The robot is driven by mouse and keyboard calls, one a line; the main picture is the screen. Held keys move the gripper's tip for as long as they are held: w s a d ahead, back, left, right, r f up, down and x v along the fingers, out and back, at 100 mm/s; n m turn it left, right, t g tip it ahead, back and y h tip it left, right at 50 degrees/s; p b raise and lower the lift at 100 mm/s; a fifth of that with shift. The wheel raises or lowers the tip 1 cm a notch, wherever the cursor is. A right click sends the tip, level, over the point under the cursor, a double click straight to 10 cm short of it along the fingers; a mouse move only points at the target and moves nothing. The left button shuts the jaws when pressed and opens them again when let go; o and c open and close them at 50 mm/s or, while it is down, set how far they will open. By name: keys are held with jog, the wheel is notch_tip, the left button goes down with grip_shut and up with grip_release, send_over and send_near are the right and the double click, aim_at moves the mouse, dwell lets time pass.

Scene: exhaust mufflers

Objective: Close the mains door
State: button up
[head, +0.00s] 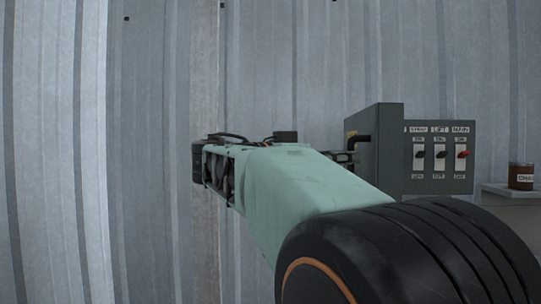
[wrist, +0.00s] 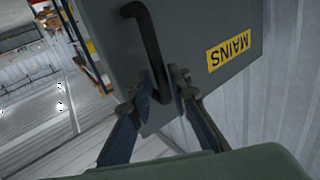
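The mains door (head: 386,125) is a grey panel on the left side of the grey switch box (head: 440,185). It stands open, swung out from the box, and the switches are exposed. In the wrist view the door (wrist: 200,30) shows its outer face with a yellow MAINS label (wrist: 229,48), upside down. A black bar handle (wrist: 146,35) is on that face; it also shows in the head view (head: 361,138). My gripper (wrist: 161,85) has its fingers on both sides of the handle near one end, closed in against it. In the head view my arm partly hides the gripper (head: 346,157).
The box carries red and black switches (head: 461,155) on white plates. A shelf (head: 510,191) with a brown jar (head: 521,176) is to the right. A corrugated metal wall (head: 300,70) stands behind. The wrist view shows open floor (wrist: 90,100) beyond the door's left edge.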

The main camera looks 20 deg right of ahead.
jog(key=shift+w+d, duration=0.1)
jog(key=shift+d, duration=1.1)
grip_shut()
